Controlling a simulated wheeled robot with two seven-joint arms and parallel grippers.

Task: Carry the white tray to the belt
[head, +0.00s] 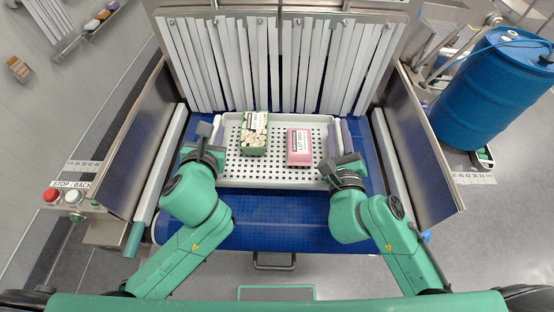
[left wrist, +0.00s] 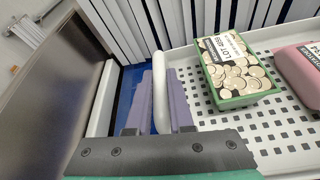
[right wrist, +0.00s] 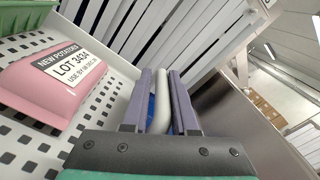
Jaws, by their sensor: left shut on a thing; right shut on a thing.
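The white tray (head: 272,175) has a perforated floor and is over the blue belt (head: 270,215), in front of the strip curtain. I cannot tell whether it rests on the belt or hangs just above it. My left gripper (head: 207,140) is shut on the tray's left handle (left wrist: 161,92). My right gripper (head: 340,150) is shut on the right handle (right wrist: 160,100). In the tray are a green box with a mushroom picture (head: 254,134) and a pink pack labelled new potatoes (head: 299,147), which also shows in the right wrist view (right wrist: 50,85).
White curtain strips (head: 280,65) hang behind the tray. Metal side walls (head: 150,130) flank the belt. A control box with red and white buttons (head: 62,197) is at the left, and a blue drum (head: 490,90) stands at the right. Bare belt shows in front of the tray.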

